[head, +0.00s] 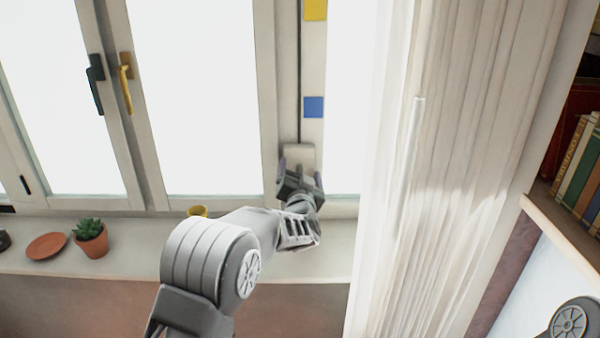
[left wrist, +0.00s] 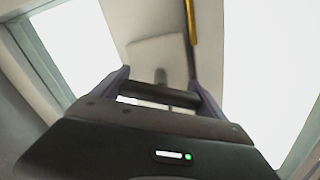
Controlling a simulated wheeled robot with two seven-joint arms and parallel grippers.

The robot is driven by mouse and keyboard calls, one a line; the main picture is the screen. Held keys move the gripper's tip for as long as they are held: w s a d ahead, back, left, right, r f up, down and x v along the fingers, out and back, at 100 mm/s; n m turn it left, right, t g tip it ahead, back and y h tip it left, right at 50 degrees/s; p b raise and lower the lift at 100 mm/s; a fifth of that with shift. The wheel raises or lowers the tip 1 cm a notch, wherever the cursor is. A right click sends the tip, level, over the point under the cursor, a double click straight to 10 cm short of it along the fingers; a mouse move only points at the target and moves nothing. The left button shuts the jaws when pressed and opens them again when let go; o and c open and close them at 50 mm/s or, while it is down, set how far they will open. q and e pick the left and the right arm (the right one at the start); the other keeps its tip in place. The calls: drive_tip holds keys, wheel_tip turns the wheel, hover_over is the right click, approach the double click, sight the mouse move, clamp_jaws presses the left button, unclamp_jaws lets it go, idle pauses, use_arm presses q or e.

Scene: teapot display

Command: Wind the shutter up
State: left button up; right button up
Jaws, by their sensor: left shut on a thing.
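A pale winder box (head: 298,152) is fixed low on the window post, with a thin dark strap or cord (head: 299,70) running up from it. In the left wrist view the box (left wrist: 158,50) has a short grey stem, with a dark crank bar (left wrist: 160,92) in front of it. My left gripper (head: 299,176) is at the box, shut on this bar; its fingers (left wrist: 162,90) stand on either side of it. The gripper hides much of the crank in the head view. No shutter slats can be made out in the bright panes. My right gripper is not in view.
Blue (head: 313,107) and yellow (head: 315,10) squares mark the post. A pale curtain (head: 470,150) hangs close on the right. On the sill (head: 135,262) are a potted succulent (head: 91,240), a terracotta saucer (head: 46,246) and a yellow cup (head: 197,211). Books (head: 575,165) stand far right.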

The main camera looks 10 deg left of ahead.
use_arm(q)
drive_tip(key=shift+f, duration=0.2)
drive_tip(key=o, duration=1.3)
drive_tip(key=shift+r, duration=0.1)
drive_tip(key=shift+c, duration=0.2)
drive_tip(key=shift+s, duration=0.1)
drive_tip(key=b+v, duration=0.1)
drive_tip(key=v, duration=0.6)
drive_tip(key=shift+s+b, duration=0.3)
drive_tip(key=shift+d, duration=0.15)
